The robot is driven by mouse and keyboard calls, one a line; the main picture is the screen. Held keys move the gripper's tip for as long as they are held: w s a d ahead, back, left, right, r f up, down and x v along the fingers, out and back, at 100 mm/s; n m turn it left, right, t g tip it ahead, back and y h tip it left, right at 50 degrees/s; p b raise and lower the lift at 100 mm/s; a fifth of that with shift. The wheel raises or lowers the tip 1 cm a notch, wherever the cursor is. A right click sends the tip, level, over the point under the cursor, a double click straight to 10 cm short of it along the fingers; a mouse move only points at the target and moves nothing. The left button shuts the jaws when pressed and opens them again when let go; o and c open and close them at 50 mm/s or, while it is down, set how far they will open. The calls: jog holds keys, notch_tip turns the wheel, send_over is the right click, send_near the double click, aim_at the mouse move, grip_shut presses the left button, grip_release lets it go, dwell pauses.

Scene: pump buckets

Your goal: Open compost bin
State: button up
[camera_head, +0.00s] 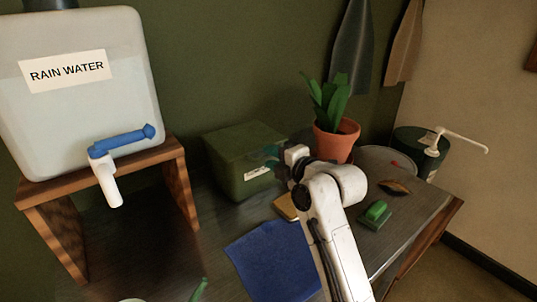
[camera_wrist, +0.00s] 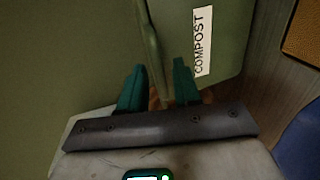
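The compost bin (camera_head: 235,170) is a green box with a white label, standing at the back of the counter against the wall. Its lid appears closed. In the wrist view, the bin's front (camera_wrist: 220,20) carries the label "COMPOST", and a raised green lid edge (camera_wrist: 152,45) runs down toward my gripper. My gripper (camera_head: 271,155) is at the bin's upper right side. In the wrist view, its teal fingers (camera_wrist: 158,85) are apart, with the lid edge between them. I cannot tell whether either finger touches the lid.
A potted plant (camera_head: 336,138) stands just right of my wrist. A yellow sponge-like item (camera_head: 286,207), a blue cloth (camera_head: 268,262) and a green brush (camera_head: 375,214) lie on the counter. A dark pump bucket (camera_head: 410,142) stands right; the rain water tank (camera_head: 75,110) stands left.

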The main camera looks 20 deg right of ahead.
jog(key=shift+x, duration=1.05)
jog(key=shift+c, duration=0.3)
jog(key=shift+f, duration=0.1)
grip_shut()
